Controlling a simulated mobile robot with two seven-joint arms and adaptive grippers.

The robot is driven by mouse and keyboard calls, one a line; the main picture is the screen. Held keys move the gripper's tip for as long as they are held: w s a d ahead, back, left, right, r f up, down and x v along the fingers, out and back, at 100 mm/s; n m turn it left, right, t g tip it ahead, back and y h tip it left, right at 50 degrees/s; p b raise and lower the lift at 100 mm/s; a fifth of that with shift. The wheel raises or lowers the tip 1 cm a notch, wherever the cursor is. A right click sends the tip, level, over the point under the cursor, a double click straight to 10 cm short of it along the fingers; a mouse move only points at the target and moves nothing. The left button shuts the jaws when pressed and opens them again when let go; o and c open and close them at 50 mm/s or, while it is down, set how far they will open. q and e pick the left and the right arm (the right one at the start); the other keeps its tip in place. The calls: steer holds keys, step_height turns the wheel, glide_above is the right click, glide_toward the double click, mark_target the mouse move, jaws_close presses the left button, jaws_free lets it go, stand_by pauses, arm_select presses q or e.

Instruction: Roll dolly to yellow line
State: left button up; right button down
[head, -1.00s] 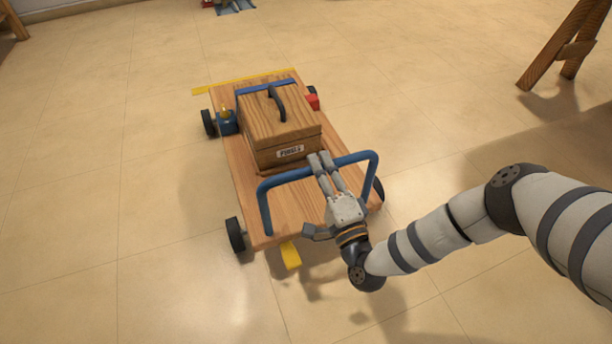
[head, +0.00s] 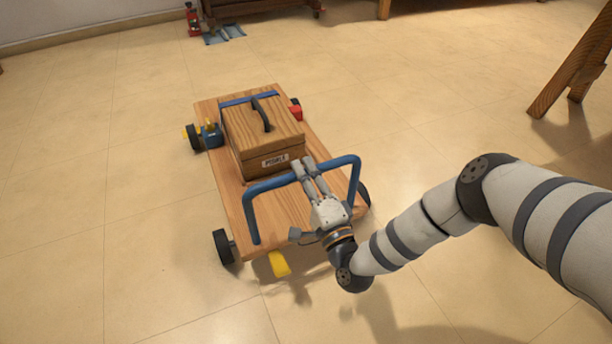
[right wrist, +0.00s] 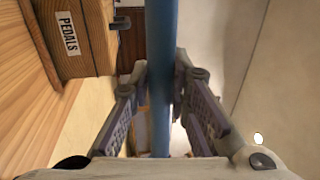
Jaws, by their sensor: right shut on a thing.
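The dolly (head: 228,190) is a flat wooden deck on black wheels with a blue push handle (head: 250,215) at its near end. My right gripper (head: 308,170) is shut on the top bar of this handle. The right wrist view shows the blue bar (right wrist: 160,60) between its fingers. A small yellow strip (head: 187,132), apparently the end of the yellow line, shows at the far left wheel; the rest is hidden, seemingly under the dolly. My left gripper is out of view.
A yellow pedal-like piece (head: 279,264) sticks out at the dolly's near end. Wooden legs (head: 575,70) stand at right. The tiled floor around the dolly is clear.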

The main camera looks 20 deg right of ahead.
steer(key=shift+w+r, duration=0.1)
steer(key=shift+w, duration=0.2)
steer(key=shift+w, duration=0.1)
steer(key=c, duration=1.5)
jaws_free()
steer(key=shift+w+a, duration=0.1)
steer(key=s, duration=0.4)
steer(key=s+f, duration=0.1)
steer(key=s, duration=0.3)
steer(key=s+f, duration=0.1)
steer(key=s, duration=0.3)
steer(key=shift+f, duration=0.25)
